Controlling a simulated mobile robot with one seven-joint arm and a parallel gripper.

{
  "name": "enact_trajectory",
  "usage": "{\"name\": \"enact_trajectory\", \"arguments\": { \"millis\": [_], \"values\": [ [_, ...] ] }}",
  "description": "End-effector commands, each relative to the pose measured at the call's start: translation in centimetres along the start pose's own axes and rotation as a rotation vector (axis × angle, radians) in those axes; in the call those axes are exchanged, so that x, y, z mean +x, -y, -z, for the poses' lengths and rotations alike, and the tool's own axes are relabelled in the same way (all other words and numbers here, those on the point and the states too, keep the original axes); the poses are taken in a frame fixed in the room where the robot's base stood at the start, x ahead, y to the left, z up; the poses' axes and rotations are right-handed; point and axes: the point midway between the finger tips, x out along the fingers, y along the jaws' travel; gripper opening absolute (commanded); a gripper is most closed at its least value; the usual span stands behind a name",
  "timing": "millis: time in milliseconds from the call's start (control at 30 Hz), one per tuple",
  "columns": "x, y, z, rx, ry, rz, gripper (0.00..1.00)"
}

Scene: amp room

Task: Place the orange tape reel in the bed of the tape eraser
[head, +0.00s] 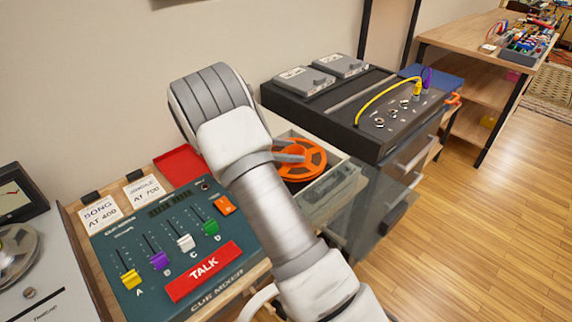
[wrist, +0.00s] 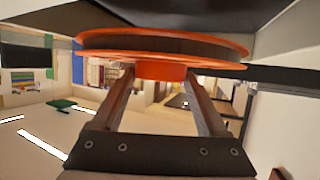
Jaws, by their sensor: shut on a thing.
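The orange tape reel (head: 314,164) shows in the head view just beyond my wrist, with its open-windowed flange facing up. In the wrist view the reel (wrist: 200,60) spans the top of the picture, edge-on. My gripper (wrist: 161,72) is shut on the reel's hub, a finger on each side. My arm hides part of the reel and most of the gripper in the head view. The reel appears over or inside a pale-rimmed box (head: 338,184), possibly the tape eraser; I cannot tell whether it touches the bed.
A teal cue mixer (head: 130,238) and a red tray (head: 181,162) lie left of my arm. A black panel unit with a yellow cable (head: 385,92) stands behind the box. A tape deck (head: 22,262) is at far left. Open floor (head: 470,220) lies right.

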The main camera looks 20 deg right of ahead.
Motion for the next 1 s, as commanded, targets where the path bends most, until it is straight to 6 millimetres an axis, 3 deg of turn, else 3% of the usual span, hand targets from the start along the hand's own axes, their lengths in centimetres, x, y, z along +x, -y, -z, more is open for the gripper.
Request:
{"name": "enact_trajectory", "arguments": {
  "millis": [267,567,933,967,1000],
  "values": [
    [-0.1,1.6,-1.2,0.000,-0.002,0.001,0.00],
    [1.4,1.6,-4.7,0.000,-0.003,0.001,0.00],
    [1.5,1.6,-5.0,0.000,-0.002,0.001,0.00],
    [1.6,1.6,-5.1,0.000,-0.001,0.001,0.78],
    [1.5,1.6,-5.0,0.000,-0.001,0.001,0.85]
  ]
}}
